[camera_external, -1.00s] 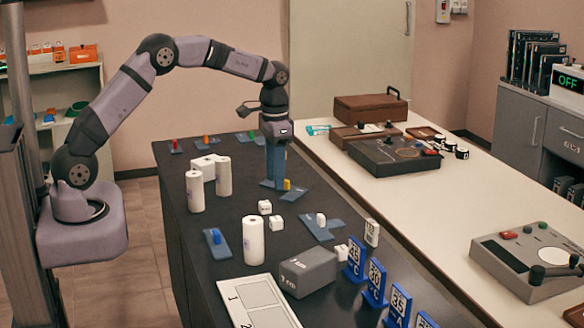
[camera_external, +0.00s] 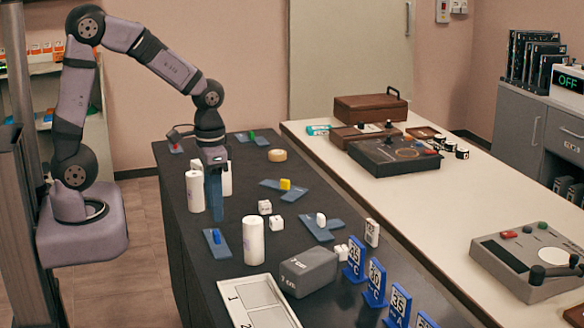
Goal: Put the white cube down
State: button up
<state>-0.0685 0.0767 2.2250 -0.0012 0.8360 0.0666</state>
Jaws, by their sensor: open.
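Small white cubes rest on the dark table: one (camera_external: 264,207) near the middle, another (camera_external: 276,222) just in front of it, and a third (camera_external: 341,250) beside the grey box. I cannot tell which one the task means. My gripper (camera_external: 214,216) points straight down with blue fingers, left of these cubes and beside a white cylinder. Its jaws are open, and I see no cube between them, though the fingers are seen nearly edge-on. Whether the fingertips touch the table is unclear. White pieces behind the gripper are partly hidden by it.
White cylinders stand at the left (camera_external: 195,192) and front (camera_external: 253,240). A yellow block (camera_external: 285,184) sits on a blue cross-shaped base. A grey box (camera_external: 308,271), a numbered white tray (camera_external: 233,289) and blue number stands (camera_external: 375,285) are in front. Bare table lies right of the gripper.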

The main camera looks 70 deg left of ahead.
jog(key=s+d+f, duration=0.2)
jog(key=s, duration=0.6)
jog(key=shift+s+f, duration=0.2)
jog(key=shift+s, duration=0.15)
jog(key=shift+r, duration=0.2)
jog(key=shift+o, duration=0.6)
jog(key=shift+r, duration=0.1)
dwell(0.7)
